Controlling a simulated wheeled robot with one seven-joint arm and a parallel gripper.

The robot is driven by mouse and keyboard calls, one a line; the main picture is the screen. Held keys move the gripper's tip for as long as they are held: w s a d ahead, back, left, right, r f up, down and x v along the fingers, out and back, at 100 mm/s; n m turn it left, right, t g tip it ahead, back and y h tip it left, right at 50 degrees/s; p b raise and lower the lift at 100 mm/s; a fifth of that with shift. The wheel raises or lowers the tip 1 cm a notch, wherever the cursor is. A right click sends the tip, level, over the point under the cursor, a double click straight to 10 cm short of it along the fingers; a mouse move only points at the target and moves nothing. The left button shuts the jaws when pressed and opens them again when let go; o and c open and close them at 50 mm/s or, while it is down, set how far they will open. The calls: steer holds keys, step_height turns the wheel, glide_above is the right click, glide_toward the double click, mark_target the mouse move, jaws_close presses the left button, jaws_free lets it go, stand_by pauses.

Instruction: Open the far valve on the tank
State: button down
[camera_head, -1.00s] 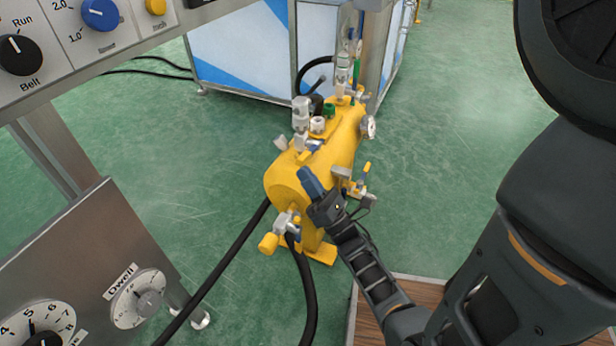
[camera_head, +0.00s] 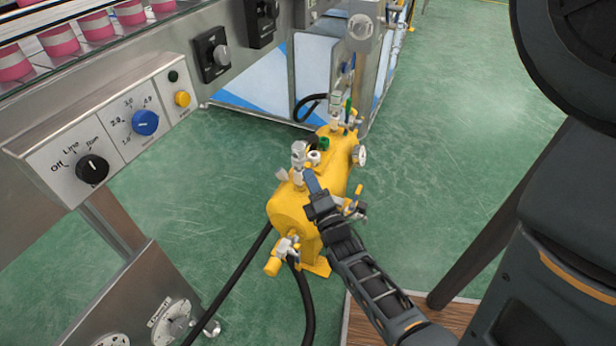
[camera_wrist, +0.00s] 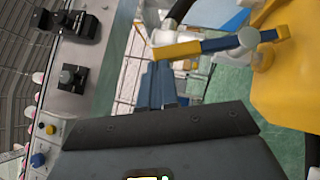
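The yellow tank (camera_head: 288,208) stands low on the green floor, with pale fittings and a gauge (camera_head: 359,156) on it. Fittings with a clear upright part (camera_head: 345,85) stand at its far end. A valve with a yellow handle (camera_head: 272,266) is on its near end, and another yellow handle (camera_head: 357,192) shows at its right side. My gripper (camera_head: 311,182) is in front of the tank's upper middle and hides part of it. In the wrist view, its blue fingers (camera_wrist: 160,83) look shut together, just below a yellow-tipped lever (camera_wrist: 178,50); contact is unclear.
A metal machine with a control panel (camera_head: 117,140), knobs and pink-banded items (camera_head: 60,38) fills the left. Black hoses (camera_head: 307,305) run from the tank's near end. A blue-and-white panelled enclosure (camera_head: 255,85) stands behind. Green floor is open to the tank's right.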

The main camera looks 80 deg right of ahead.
steer(key=shift+s+d+r+m+g+y+p, duration=0.15)
steer(key=shift+d+r+m+g+y+p, duration=0.1)
steer(key=shift+d+r+m+p, duration=0.25)
steer(key=shift+s+d+r+m+g+y+p, duration=0.1)
steer(key=shift+d+r+m+g+y+p, duration=0.15)
steer(key=shift+d+p, duration=0.45)
steer(key=shift+s+d+r+m+g+y+p, duration=0.2)
steer(key=shift+d+r+m+p, duration=0.1)
steer(key=shift+d+m+p, duration=0.25)
steer(key=shift+d+r, duration=0.1)
